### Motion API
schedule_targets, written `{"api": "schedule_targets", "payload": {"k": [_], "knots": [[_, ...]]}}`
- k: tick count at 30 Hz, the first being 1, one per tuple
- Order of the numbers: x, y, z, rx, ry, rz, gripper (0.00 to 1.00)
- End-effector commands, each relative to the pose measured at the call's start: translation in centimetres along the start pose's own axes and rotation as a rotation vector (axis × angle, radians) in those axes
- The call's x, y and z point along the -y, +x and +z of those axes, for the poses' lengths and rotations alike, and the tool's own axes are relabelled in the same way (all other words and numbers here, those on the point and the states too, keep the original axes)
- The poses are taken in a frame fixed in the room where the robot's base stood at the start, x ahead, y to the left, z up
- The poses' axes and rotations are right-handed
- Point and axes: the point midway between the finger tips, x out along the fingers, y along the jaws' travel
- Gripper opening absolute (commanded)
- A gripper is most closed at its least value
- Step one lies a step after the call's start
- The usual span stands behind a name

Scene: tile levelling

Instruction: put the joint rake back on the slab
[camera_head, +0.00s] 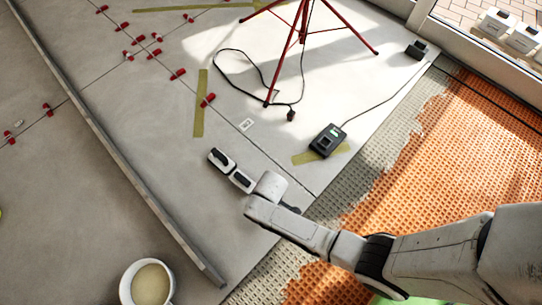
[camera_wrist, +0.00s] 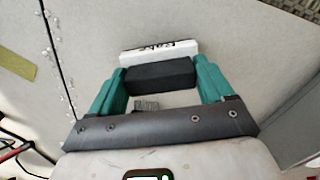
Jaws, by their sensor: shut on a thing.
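My gripper (camera_wrist: 160,82) has its teal fingers on the two sides of the joint rake (camera_wrist: 158,74) in the wrist view. The rake shows as a black block with a white strip, lettered in black, along its far side. The gripper is shut on it. The grey slab (camera_wrist: 215,28) lies below and beyond. I cannot tell whether the rake touches the slab. In the head view my arm reaches over the slab (camera_head: 75,215) near its right edge. Black-and-white parts show at the arm's end, but the rake cannot be told apart there.
A long grey straightedge (camera_head: 120,165) crosses the slab at left. A bucket (camera_head: 147,284) stands at the bottom. A dark device (camera_head: 327,140) and red tripod (camera_head: 304,25) stand beyond my arm. Orange matting (camera_head: 440,160) lies at right. Bare slab surrounds the arm's end.

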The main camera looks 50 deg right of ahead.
Motion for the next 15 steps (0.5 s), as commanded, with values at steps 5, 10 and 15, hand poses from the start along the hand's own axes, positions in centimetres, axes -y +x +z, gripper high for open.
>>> {"api": "schedule_targets", "payload": {"k": [5, 10, 15], "knots": [[-0.01, 1.52, -0.04, -0.001, 0.0, 0.0, 0.5], [0.0, 1.4, -0.03, -0.001, 0.0, 0.0, 0.5], [0.0, 1.69, 0.0, -0.001, 0.0, 0.0, 0.84]]}}
